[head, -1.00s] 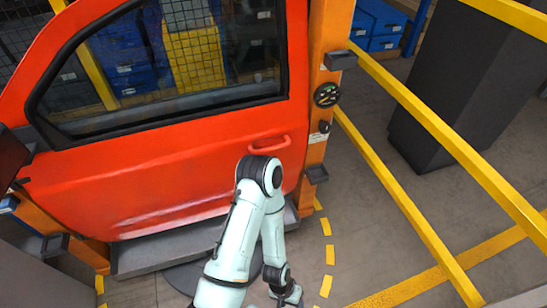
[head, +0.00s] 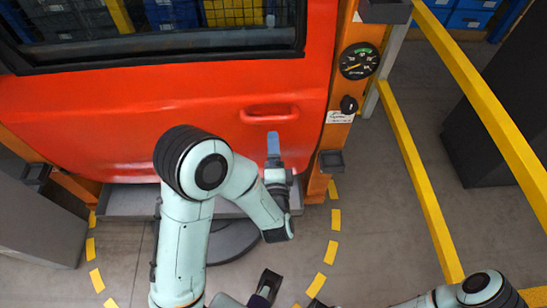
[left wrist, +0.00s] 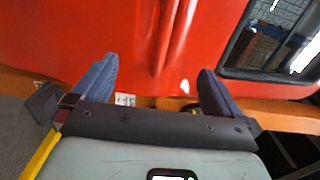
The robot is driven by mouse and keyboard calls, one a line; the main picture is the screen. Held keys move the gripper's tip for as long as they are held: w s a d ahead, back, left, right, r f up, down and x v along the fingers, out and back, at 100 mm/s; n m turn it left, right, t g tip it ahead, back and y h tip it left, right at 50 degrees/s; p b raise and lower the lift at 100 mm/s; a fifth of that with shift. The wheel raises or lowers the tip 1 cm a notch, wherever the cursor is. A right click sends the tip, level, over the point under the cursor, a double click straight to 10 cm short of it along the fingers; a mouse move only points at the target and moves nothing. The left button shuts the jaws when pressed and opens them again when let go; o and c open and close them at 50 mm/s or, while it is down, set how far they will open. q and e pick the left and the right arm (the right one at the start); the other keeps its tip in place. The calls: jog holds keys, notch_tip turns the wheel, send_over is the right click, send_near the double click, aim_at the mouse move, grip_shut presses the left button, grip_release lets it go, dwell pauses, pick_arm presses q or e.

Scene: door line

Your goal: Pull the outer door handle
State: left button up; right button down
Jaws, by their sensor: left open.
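The red door (head: 150,115) hangs upright in front of me. Its outer handle (head: 270,112) is a red horizontal bar near the door's right edge, below the window. My left gripper (head: 273,140) is just below the handle in the head view, fingers pointing to the door. In the left wrist view, its blue-grey fingers (left wrist: 157,66) are spread and empty. The handle (left wrist: 177,35) shows as a red ridge beyond the fingertips, roughly in line with the gap. I see no contact. My right gripper (head: 268,284) is partly cut off at the bottom edge; its jaws are unclear.
An orange post (head: 330,120) with a round gauge (head: 359,61) and a black knob (head: 349,104) stands right of the handle. A small dark bracket (head: 331,160) juts out below. Yellow rails (head: 420,180) run along the right. A grey ledge (head: 130,203) lies under the door.

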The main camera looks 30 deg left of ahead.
aim_at(271, 122)
pick_arm(q)
jog(key=p+x, duration=0.1)
jog(key=x, duration=1)
jog(key=shift+w+a+r, duration=0.1)
jog(key=shift+a+r, duration=0.1)
jog(key=shift+a, duration=0.05)
grip_shut()
jog(key=shift+d, duration=0.1)
jog(key=shift+v, duration=1.15)
jog(key=shift+f, duration=0.15)
